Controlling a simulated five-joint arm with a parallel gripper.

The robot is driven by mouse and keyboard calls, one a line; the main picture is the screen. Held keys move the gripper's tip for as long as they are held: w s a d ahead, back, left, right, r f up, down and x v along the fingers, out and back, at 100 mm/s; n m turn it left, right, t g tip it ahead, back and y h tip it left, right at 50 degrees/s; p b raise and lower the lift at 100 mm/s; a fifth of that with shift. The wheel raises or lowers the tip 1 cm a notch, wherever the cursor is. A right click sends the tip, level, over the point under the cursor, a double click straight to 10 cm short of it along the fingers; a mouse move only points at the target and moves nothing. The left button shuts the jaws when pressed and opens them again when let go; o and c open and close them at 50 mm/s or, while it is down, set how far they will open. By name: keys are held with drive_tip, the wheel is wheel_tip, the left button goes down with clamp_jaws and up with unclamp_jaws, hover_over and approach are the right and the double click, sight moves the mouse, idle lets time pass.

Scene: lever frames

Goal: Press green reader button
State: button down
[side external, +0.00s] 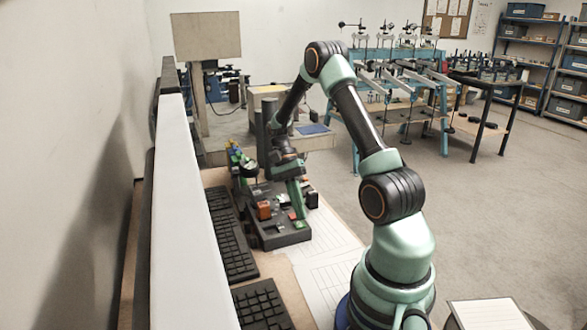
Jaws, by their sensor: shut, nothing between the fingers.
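A dark reader panel (278,240) lies on the worktop, with several small coloured parts on it. A small green patch (300,225), which looks like the green button, is near its right front edge. A red patch (292,216) is just behind it, and an orange-red block (264,210) stands on the left part. My gripper (300,215) points down over the panel's right side, shut and empty. Its pale green fingertips end just above or at the green patch; I cannot tell whether they touch it.
Two black keyboards (232,238) lie left of and in front of the panel, along a long white-topped partition (182,220). More coloured parts (238,158) stand behind the panel. Paper sheets (335,255) lie to the right. Benches and shelves are farther back.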

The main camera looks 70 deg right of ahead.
drive_tip(key=shift+f, duration=0.2)
idle(0.4)
drive_tip(key=shift+f, duration=0.25)
drive_tip(key=shift+f, duration=0.35)
idle(0.6)
idle(0.4)
drive_tip(key=shift+r, duration=0.8)
drive_tip(key=shift+r, duration=2.5)
